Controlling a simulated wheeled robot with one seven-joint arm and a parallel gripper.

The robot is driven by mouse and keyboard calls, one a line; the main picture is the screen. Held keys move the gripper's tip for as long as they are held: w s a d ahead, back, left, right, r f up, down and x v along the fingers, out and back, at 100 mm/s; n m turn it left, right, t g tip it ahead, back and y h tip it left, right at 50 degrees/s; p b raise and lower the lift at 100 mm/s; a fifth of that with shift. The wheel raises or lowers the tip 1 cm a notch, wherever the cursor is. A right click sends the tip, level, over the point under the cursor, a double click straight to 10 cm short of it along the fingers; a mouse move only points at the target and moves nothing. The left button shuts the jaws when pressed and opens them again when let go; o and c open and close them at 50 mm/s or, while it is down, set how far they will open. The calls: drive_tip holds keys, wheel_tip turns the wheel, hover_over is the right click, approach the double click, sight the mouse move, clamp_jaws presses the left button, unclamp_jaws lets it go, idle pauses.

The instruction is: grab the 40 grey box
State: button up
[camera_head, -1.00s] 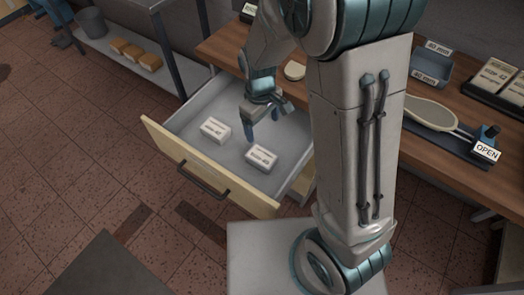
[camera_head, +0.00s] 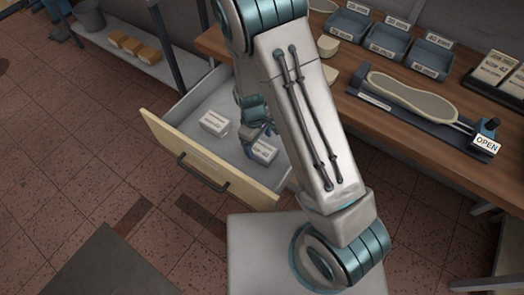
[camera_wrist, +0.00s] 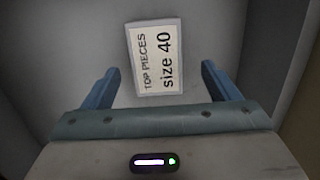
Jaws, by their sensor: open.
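The grey box labelled "TOP PIECES size 40" (camera_wrist: 155,60) lies in the open drawer. In the wrist view it sits just ahead of and between the two blue fingers of my gripper (camera_wrist: 160,88), which are open and apart from it on both sides. In the head view the same box (camera_head: 263,152) is at the right of the drawer, with my gripper (camera_head: 257,137) over it and partly covering it. A second, similar box (camera_head: 214,122) lies to its left in the drawer (camera_head: 188,147). The height of my fingers above the drawer floor is hard to tell.
The drawer front with a dark handle (camera_head: 203,174) faces the floor at the left. A low shelf (camera_head: 125,50) holds several brown blocks.

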sight(261, 148)
drive_tip(key=shift+d+f, duration=0.2)
drive_tip(key=shift+f, duration=1.05)
drive_tip(key=shift+d+f, duration=0.2)
drive_tip(key=shift+f, duration=1.05)
drive_tip(key=c, duration=1.1)
